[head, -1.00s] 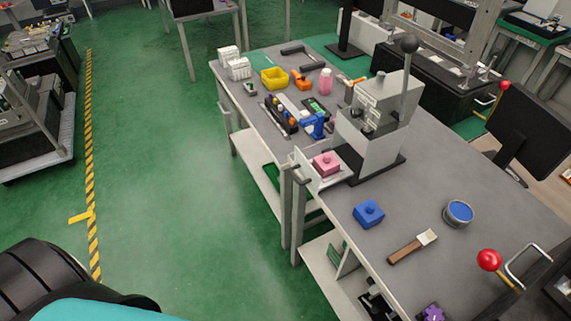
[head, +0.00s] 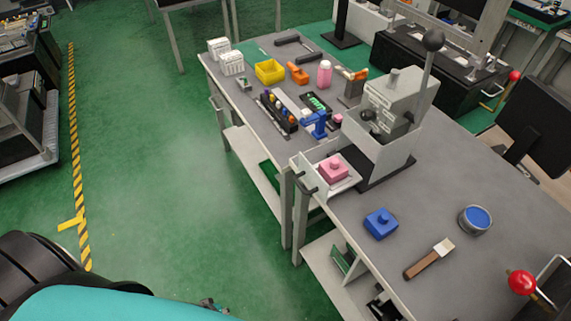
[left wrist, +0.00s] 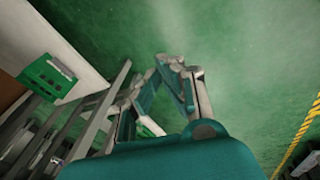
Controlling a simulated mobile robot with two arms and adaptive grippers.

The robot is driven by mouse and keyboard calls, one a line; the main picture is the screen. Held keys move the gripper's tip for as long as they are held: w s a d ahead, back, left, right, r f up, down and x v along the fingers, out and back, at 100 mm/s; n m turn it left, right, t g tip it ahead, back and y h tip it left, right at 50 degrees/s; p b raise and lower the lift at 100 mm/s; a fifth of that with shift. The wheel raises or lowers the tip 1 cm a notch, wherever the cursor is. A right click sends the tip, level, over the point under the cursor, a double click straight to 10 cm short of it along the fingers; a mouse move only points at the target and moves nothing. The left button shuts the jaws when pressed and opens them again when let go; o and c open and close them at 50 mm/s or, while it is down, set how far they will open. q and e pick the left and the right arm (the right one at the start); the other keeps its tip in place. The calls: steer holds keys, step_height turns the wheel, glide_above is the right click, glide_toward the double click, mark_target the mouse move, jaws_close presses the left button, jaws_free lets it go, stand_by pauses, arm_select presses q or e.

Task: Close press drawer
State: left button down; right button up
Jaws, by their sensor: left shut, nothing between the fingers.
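The grey press (head: 388,108) stands on the workbench, with a long lever topped by a dark ball knob. Its light drawer (head: 311,167) is pulled out toward the bench's left edge. The drawer has a dark handle (head: 307,181) on its front, and a pink block (head: 334,169) sits in it. My left gripper (left wrist: 172,62) is shut and empty in the left wrist view, over the green floor beside the bench. A small part of it seems to show at the bottom of the head view, well apart from the drawer. My right gripper is not in view.
On the bench (head: 455,190) are a blue block (head: 381,223), a brush (head: 430,259), a blue tin (head: 475,219) and a red-knobbed lever (head: 522,283). A yellow bin (head: 269,71) and tools lie toward the far end. The floor left of the bench is clear.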

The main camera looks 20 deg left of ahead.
arm_select(q)
steer(key=w+a+r+n+t, duration=0.25)
steer(key=w+r+n, duration=0.35)
steer(key=w, duration=0.3)
steer(key=n+t+h+b, duration=0.2)
steer(key=n+t+h, duration=0.5)
steer(key=n, duration=0.7)
glide_toward(299, 168)
steer(key=shift+g+h, duration=0.6)
steer(key=shift+g, duration=0.05)
steer(key=x, duration=0.2)
steer(key=p+x, duration=0.1)
steer(key=x, duration=0.1)
steer(key=a+p+x, duration=0.1)
steer(key=x, duration=0.1)
steer(key=shift+w+d+f, duration=0.1)
steer(key=shift+w+d, duration=0.1)
steer(key=shift+w, duration=0.45)
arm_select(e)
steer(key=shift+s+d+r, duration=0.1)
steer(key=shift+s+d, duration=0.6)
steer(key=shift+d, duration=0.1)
